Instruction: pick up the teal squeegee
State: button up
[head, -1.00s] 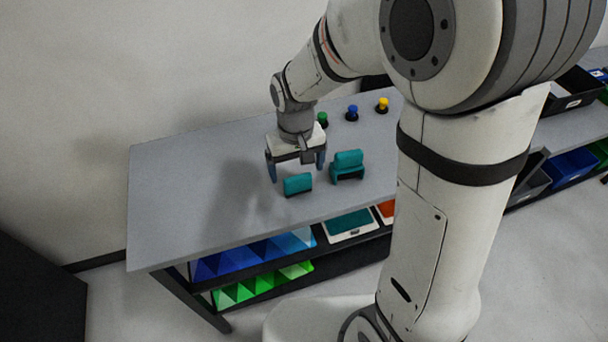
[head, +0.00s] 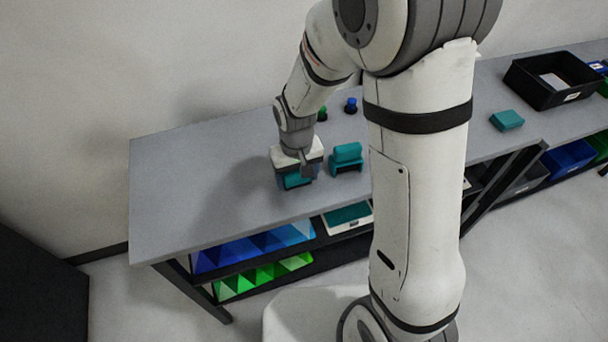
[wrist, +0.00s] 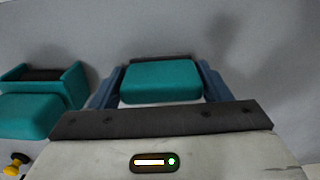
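The teal squeegee (head: 297,180), a small teal block with a dark edge, lies near the front edge of the grey table (head: 190,200). In the wrist view the squeegee (wrist: 160,82) sits between my two blue fingers. My gripper (wrist: 162,85) is lowered around it and looks open, with one finger on each side. Any gap between fingers and squeegee is very narrow, and I see no clear grip. In the head view my gripper (head: 297,176) partly hides the squeegee.
A larger teal and black piece (head: 346,157) stands close to the right of the squeegee. Green (head: 322,114) and blue (head: 351,106) knobbed items stand behind it. A flat teal block (head: 507,119) and a black bin (head: 553,80) are far right. The table's left side is clear.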

jog(key=c, duration=0.6)
jog(key=shift+r, duration=0.1)
notch_tip(320, 180, up, 10)
jog(key=shift+f+b, duration=0.1)
jog(key=shift+b, duration=0.3)
